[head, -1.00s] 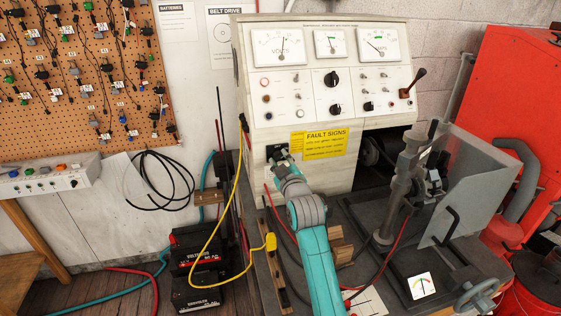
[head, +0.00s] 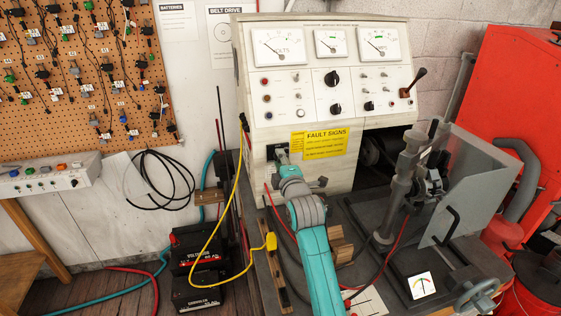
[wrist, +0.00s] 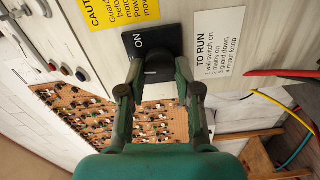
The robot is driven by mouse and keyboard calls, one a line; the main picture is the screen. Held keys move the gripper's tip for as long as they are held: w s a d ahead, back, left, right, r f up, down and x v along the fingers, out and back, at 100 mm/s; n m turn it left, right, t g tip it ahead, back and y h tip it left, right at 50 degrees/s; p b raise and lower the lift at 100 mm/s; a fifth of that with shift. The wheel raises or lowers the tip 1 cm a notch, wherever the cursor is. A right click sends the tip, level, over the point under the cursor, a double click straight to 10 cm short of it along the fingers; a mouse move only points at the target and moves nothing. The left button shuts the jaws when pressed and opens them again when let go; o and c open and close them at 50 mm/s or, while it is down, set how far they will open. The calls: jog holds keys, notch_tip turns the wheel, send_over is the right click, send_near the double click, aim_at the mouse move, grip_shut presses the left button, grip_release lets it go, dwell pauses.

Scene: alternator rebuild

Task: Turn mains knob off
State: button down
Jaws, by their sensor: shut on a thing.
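The mains knob (wrist: 158,72) is black and sits on a black plate (wrist: 140,40) marked ON, on the pale front of the test bench. My gripper (wrist: 158,84) is shut on the knob, one finger on each side, in the wrist view. Much of the knob is hidden between the fingers. In the head view my gripper (head: 282,156) is against the lower left of the bench front, below the volts meter (head: 280,46). The volts needle points to the left. The indicator lamp (head: 265,81) is dull red.
A yellow fault signs label (head: 318,143) is right of my gripper. A yellow cable (head: 238,185) hangs to its left. A clamp stand (head: 402,190) and clear guard (head: 480,180) stand at right. A TO RUN card (wrist: 217,45) is beside the knob.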

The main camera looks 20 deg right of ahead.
jog(key=shift+n, duration=0.6)
jog(key=shift+f, duration=0.1)
jog(key=c, duration=0.8)
grip_release()
jog(key=s, duration=1.2)
